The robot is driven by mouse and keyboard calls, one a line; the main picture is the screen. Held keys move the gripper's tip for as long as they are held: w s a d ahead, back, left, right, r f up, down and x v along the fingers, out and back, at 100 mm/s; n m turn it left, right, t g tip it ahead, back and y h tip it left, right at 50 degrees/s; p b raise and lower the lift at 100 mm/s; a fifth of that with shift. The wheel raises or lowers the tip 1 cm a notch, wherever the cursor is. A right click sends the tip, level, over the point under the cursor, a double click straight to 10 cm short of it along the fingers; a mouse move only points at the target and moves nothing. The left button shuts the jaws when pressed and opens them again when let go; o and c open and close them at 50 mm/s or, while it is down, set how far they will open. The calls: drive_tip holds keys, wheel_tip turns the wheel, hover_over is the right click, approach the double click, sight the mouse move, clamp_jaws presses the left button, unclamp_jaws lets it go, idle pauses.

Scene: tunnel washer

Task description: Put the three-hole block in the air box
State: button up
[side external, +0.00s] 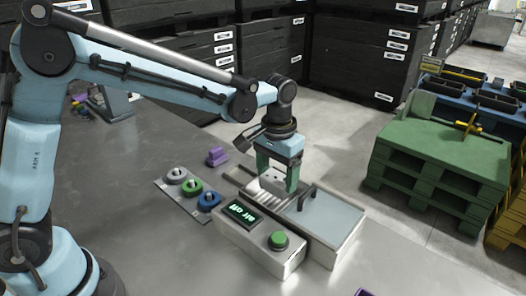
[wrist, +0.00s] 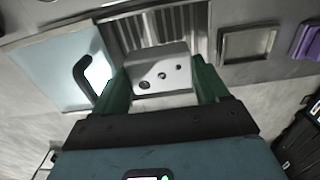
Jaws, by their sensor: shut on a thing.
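My gripper (wrist: 160,78) is shut on the grey three-hole block (wrist: 172,75), with one green finger on each side. Three dark round holes show on the block's face in the wrist view. In the side external view my gripper (side external: 277,180) is over the slatted, open part of the air box (side external: 338,252), and the block is partly hidden by a finger. The slats (wrist: 178,24) show just beyond the block in the wrist view. I cannot tell whether the block touches them. The pale lid (side external: 328,218) with a black handle (side external: 306,196) lies beside the opening.
A control box (side external: 262,255) with a green button (side external: 278,241) and a display reading "air off" (side external: 243,212) stands in front. A plate with grey, green and blue pieces (side external: 191,188) lies left. A purple piece (side external: 217,156) sits behind. A square frame (wrist: 248,43) is beside the slats.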

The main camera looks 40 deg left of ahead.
drive_tip(key=shift+f, duration=0.85)
drive_tip(key=shift+f, duration=0.25)
drive_tip(key=shift+f, duration=1.05)
idle(0.6)
drive_tip(key=o, duration=1.3)
drive_tip(key=shift+r, duration=3.8)
